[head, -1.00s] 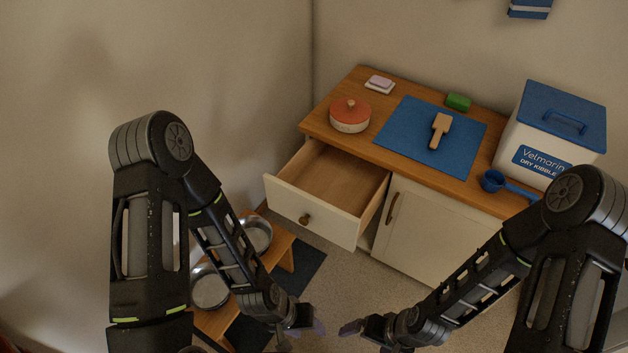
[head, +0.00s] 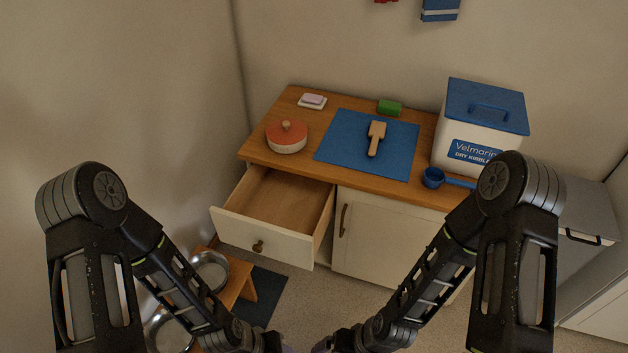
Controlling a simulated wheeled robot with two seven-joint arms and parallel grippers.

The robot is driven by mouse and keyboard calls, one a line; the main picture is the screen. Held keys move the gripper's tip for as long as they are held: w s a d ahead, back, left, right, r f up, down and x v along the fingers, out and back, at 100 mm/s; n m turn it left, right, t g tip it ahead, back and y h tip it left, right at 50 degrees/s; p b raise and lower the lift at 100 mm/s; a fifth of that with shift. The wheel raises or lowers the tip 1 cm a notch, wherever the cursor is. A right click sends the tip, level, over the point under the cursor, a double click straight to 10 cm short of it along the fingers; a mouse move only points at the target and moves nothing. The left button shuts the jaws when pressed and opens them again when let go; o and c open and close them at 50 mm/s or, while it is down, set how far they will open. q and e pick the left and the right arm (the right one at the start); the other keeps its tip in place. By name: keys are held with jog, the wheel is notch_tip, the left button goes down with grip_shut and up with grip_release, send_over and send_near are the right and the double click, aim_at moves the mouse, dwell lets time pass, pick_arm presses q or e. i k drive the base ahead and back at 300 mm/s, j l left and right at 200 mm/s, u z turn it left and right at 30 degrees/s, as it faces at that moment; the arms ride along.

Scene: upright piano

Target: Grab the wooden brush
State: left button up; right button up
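The wooden brush (head: 376,138) lies on a blue mat (head: 340,158) on top of the wooden cabinet. Its wide head points to the back and its handle to the front. My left gripper and my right gripper (head: 322,347) are low at the bottom edge of the head view, well in front of and below the brush. The fingers are mostly cut off by the frame edge, so their opening does not show. Nothing touches the brush.
An open, empty drawer (head: 283,205) juts out below the counter's left side. A red-lidded pot (head: 286,138), soap dish (head: 312,101), green block (head: 389,107), blue scoop (head: 434,178) and kibble bin (head: 482,120) stand around the mat. Metal bowls (head: 208,270) sit on a low stand.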

aim_at(375, 135)
jog(key=z, duration=1.3)
jog(key=i+j, duration=0.2)
jog(key=i, duration=0.3)
